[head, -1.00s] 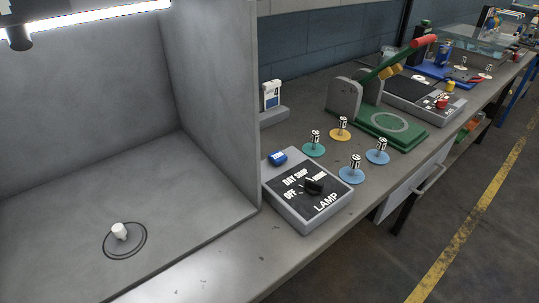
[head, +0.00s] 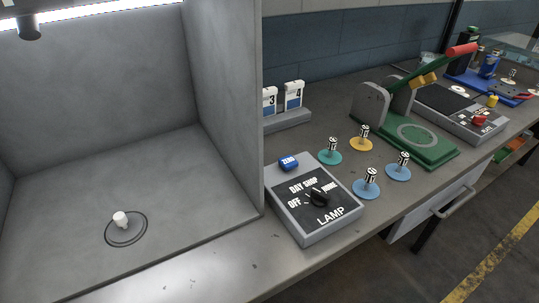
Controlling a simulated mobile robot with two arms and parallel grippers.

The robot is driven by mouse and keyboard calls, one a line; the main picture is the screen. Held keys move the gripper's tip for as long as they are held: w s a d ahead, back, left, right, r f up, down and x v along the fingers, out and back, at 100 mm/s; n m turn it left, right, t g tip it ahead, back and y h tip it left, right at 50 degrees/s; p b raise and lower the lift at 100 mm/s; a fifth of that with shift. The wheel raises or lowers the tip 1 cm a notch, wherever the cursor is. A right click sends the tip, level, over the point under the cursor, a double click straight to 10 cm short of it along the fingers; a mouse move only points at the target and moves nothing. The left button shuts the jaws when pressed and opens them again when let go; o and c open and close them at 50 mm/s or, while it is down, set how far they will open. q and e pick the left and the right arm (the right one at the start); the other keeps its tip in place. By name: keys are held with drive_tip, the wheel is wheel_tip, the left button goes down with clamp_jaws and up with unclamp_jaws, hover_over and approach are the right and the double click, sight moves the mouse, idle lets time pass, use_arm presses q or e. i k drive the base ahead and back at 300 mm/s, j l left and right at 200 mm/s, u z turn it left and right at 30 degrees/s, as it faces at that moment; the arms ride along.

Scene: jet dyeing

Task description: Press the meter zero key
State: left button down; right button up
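A blue key marked ZERO (head: 288,162) sits on the back left corner of the grey box marked LAMP (head: 327,227). The box's black face carries a dark rotary knob (head: 319,198) with labels that include OFF, DAY and SHOP. The box stands on the bench just right of the grey booth. Nothing covers the ZERO key. Neither of my grippers shows in the head view.
The grey booth's side wall (head: 222,90) rises close to the left of the box. A white piece (head: 120,218) stands in a ring on the booth floor. Several discs with patterned posts, such as a teal one (head: 330,157), stand right of the box. A green press (head: 418,137) stands beyond.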

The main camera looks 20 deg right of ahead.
sight(288, 163)
drive_tip(key=l+u, duration=0.15)
drive_tip(key=l, duration=0.35)
drive_tip(key=l+u, duration=0.1)
drive_tip(key=l, duration=0.4)
drive_tip(key=k+l+u, duration=0.15)
drive_tip(key=l, duration=0.3)
drive_tip(key=l+u, duration=0.1)
drive_tip(key=l, duration=0.4)
drive_tip(key=k, duration=0.05)
